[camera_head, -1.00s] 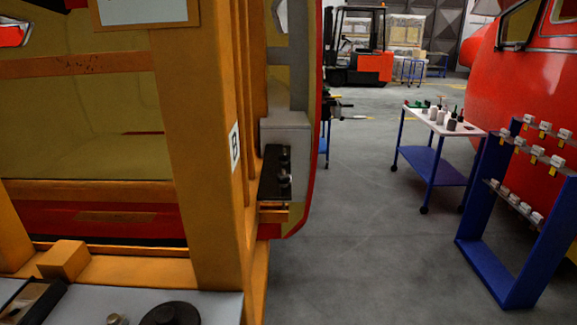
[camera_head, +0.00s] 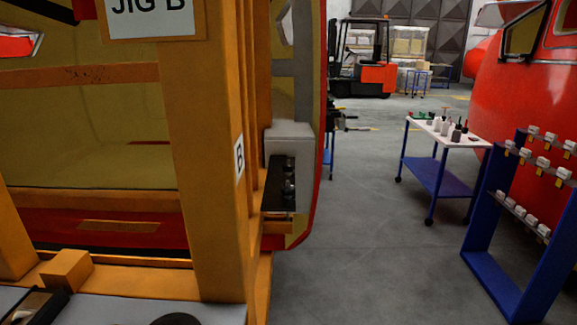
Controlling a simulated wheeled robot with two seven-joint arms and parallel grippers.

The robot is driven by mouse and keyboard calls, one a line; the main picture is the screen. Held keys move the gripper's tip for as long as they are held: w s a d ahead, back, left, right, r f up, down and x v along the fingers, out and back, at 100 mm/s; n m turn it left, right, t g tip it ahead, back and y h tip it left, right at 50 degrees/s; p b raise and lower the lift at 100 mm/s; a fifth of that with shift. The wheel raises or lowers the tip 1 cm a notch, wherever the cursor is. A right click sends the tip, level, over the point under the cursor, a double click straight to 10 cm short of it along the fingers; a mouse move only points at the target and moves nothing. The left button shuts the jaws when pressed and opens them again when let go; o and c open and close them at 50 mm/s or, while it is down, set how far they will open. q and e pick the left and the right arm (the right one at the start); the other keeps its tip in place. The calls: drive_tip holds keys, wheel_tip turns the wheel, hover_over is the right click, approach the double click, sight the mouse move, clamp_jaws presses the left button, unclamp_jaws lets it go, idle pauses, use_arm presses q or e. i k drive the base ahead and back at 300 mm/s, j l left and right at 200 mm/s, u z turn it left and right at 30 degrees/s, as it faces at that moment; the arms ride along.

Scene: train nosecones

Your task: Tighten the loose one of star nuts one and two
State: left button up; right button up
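The orange jig frame (camera_head: 215,150) fills the left side and carries a "JIG B" sign (camera_head: 150,18) and a "B" label (camera_head: 240,157). A grey box with a black plate (camera_head: 277,184) sits on its right side, with small dark knob-like parts (camera_head: 289,180) on it. I cannot tell whether these are the star nuts. A dark round part (camera_head: 176,319) shows at the bottom edge on a grey surface, mostly cut off; it may be a star nut, but which one and whether it is loose cannot be told. Neither gripper is in view.
A blue cart with a white top (camera_head: 445,131) holding bottles stands at right. A blue rack (camera_head: 500,215) with several small white items stands nearer, beside a red nosecone (camera_head: 520,90). A red forklift (camera_head: 375,78) is at the back. The grey floor (camera_head: 370,240) between is clear.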

sight(287, 191)
drive_tip(key=i+l+u, duration=0.25)
drive_tip(key=u, duration=0.2)
drive_tip(key=i+l+u, duration=0.2)
drive_tip(key=l+u, duration=0.3)
drive_tip(key=j, duration=0.05)
